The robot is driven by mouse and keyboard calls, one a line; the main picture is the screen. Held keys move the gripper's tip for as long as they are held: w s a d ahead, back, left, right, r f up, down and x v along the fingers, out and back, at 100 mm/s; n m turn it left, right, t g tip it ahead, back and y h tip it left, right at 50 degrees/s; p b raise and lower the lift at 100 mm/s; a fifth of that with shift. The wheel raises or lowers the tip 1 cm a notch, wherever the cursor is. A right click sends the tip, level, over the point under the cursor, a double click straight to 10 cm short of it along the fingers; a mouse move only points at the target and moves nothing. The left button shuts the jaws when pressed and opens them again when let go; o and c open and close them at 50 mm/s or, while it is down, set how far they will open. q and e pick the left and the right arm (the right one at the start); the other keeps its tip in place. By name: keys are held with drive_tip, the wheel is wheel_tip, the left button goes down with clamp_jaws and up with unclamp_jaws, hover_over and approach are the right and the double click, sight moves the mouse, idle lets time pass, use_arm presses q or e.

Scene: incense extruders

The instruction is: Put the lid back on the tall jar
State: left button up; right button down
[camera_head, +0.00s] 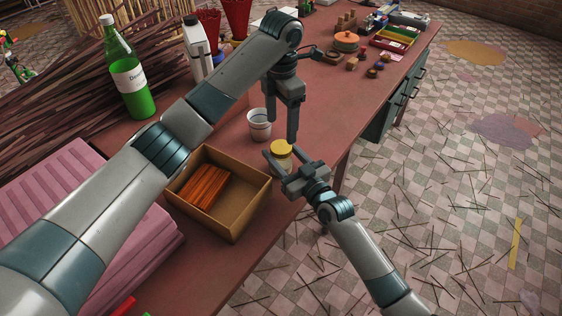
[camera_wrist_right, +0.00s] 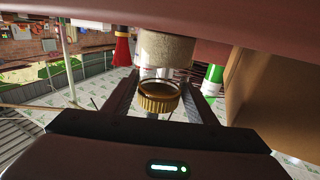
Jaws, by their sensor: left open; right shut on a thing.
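The gold lid (camera_head: 281,146) is between the fingers of my right gripper (camera_head: 293,165), near the table's right edge. In the right wrist view, which is upside down, the ribbed gold lid (camera_wrist_right: 158,97) sits between the fingers of my right gripper (camera_wrist_right: 164,85). A pale, speckled jar body (camera_wrist_right: 166,48) shows against it, on the table side. I cannot tell whether the lid touches the jar. My left gripper (camera_head: 292,135) is open, pointing down close by the lid.
A cardboard box (camera_head: 238,221) with orange sticks is at the near left. A green bottle (camera_head: 128,75) and incense bundles are farther left. A pot and small blocks lie at the back. The floor is beyond the right edge.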

sight(281, 147)
use_arm(q)
drive_tip(key=shift+f, duration=3.65)
drive_tip(key=c, duration=1.2)
drive_tip(key=m, duration=0.3)
